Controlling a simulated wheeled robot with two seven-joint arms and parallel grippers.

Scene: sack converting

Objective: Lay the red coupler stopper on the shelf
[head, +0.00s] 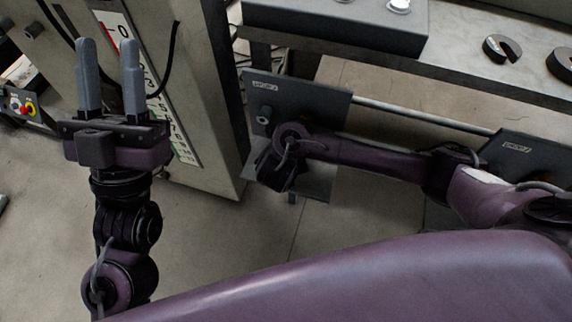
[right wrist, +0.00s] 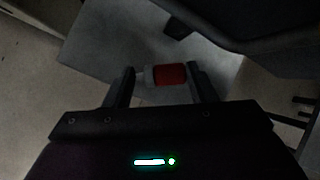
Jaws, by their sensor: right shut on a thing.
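The red coupler stopper (right wrist: 172,75), a small red cylinder with a pale grey end, is held crosswise between the fingers of my right gripper (right wrist: 161,80) in the right wrist view. In the head view my right wrist (head: 277,170) hangs low before a dark labelled panel, and its fingers and the stopper are hidden. My left gripper (head: 109,78) is open and empty, fingers pointing up, at the upper left. A flat grey plate (right wrist: 100,40) lies beyond the stopper in the wrist view; I cannot tell whether it is the shelf.
A grey bench (head: 465,65) at the upper right carries a dark box (head: 335,22) and slotted black weights (head: 502,48). A tall machine column with a scale (head: 185,130) stands behind my left gripper. A metal rail (head: 425,115) joins two dark panels. Concrete floor is open between.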

